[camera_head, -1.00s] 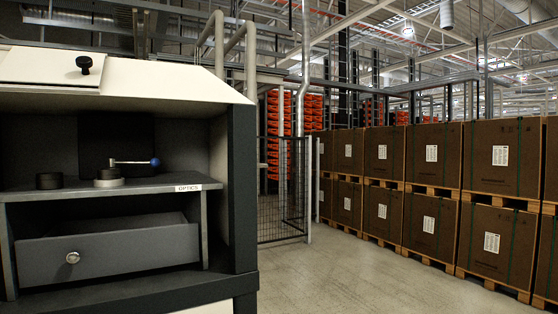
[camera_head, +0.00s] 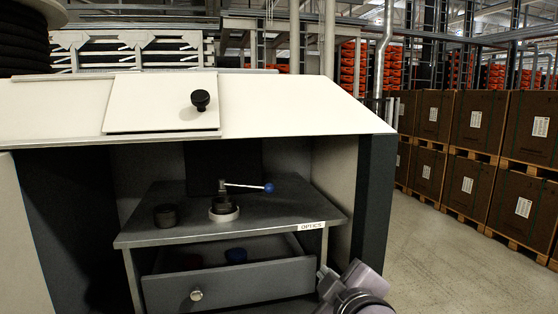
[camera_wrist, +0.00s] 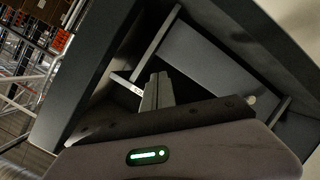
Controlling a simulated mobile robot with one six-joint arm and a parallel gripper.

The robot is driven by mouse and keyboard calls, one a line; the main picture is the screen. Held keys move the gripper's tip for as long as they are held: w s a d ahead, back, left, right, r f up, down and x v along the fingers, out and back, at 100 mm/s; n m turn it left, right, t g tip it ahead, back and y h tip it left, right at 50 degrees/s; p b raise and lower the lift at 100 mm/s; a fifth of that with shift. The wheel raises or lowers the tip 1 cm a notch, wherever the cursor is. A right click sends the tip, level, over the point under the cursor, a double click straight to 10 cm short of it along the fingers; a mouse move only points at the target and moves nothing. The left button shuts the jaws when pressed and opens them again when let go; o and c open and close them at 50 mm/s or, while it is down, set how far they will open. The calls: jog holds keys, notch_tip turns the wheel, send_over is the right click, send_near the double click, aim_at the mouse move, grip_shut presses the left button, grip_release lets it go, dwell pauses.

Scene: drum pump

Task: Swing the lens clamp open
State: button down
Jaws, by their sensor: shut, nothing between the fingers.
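The lens clamp (camera_head: 248,186) is a thin metal lever with a blue ball at its right end. It lies roughly level over a dark round lens seat with a pale ring base (camera_head: 223,213) on the grey optics shelf (camera_head: 280,212). A separate black cylinder (camera_head: 165,215) stands on the shelf to the left. My gripper shows in the wrist view (camera_wrist: 157,92), shut and empty, in front of the cabinet; the clamp cannot be made out there. In the head view, part of my arm shows at the lower right, below and right of the clamp; my fingertips are unclear.
The cabinet's right wall (camera_head: 374,200) and sloping white top (camera_head: 60,110) bound the opening. Open floor (camera_head: 435,260) lies to the right.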

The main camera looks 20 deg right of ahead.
jog(key=w+a+r+n+t+y+p, duration=0.25)
jog(key=r+n+p, duration=0.4)
jog(key=r, duration=0.45)
jog(key=n+y+p, duration=0.1)
jog(key=n+y, duration=0.3)
jog(key=n, duration=0.1)
send_near(260, 188)
jog(key=a, duration=0.1)
jog(key=w+a, duration=0.1)
jog(key=a, duration=0.1)
jog(key=shift+w+r+g, duration=0.3)
jog(key=shift+w+g, duration=0.05)
jog(key=shift+w+d+f+p, duration=0.15)
jog(key=shift+w+d+p, duration=0.45)
jog(key=shift+w, duration=0.45)
jog(key=shift+w+d+f, duration=0.15)
jog(key=shift+w+d, duration=0.2)
